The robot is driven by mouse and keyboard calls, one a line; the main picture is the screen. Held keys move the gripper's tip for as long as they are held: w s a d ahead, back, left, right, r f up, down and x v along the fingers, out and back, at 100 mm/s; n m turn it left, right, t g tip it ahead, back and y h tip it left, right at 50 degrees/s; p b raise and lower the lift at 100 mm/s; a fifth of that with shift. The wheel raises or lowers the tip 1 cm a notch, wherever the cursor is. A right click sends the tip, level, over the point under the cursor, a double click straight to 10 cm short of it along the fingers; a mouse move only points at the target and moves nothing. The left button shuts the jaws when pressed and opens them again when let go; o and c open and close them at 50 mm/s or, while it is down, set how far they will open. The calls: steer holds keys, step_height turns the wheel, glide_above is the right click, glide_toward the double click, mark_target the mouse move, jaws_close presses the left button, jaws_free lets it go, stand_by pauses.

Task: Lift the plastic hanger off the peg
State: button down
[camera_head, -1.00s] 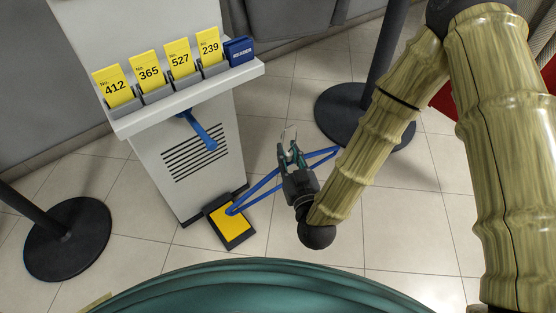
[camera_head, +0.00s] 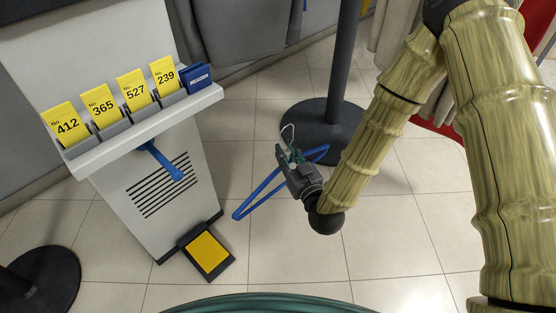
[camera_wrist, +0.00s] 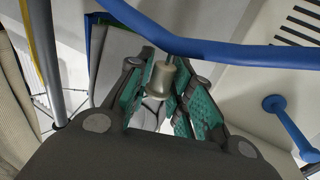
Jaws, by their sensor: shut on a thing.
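The blue plastic hanger (camera_head: 262,192) hangs in the air in the head view, to the right of the white stand. Its thin metal hook shows above my gripper (camera_head: 287,156). My gripper is shut on the hanger at its neck. In the wrist view the metal neck piece sits between the teal finger pads of my gripper (camera_wrist: 160,95), and a blue bar of the hanger (camera_wrist: 215,50) crosses the top. The blue peg (camera_head: 163,160) sticks out of the stand's front, bare and apart from the hanger. It also shows at the right of the wrist view (camera_wrist: 290,125).
The white stand (camera_head: 118,195) carries yellow number cards (camera_head: 102,105) and a blue reader (camera_head: 198,78). A yellow-topped pedal (camera_head: 207,251) lies at its foot. A black post base (camera_head: 325,128) stands behind my gripper, another (camera_head: 48,278) at lower left. Tiled floor around is open.

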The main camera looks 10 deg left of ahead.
steer(key=w+d+b, duration=0.2)
steer(key=w+d, duration=0.6)
steer(key=w, duration=0.3)
steer(key=w+d+b, duration=0.2)
steer(key=w+d, duration=0.7)
steer(key=w, duration=0.2)
steer(key=shift+w, duration=0.35)
stand_by(0.5)
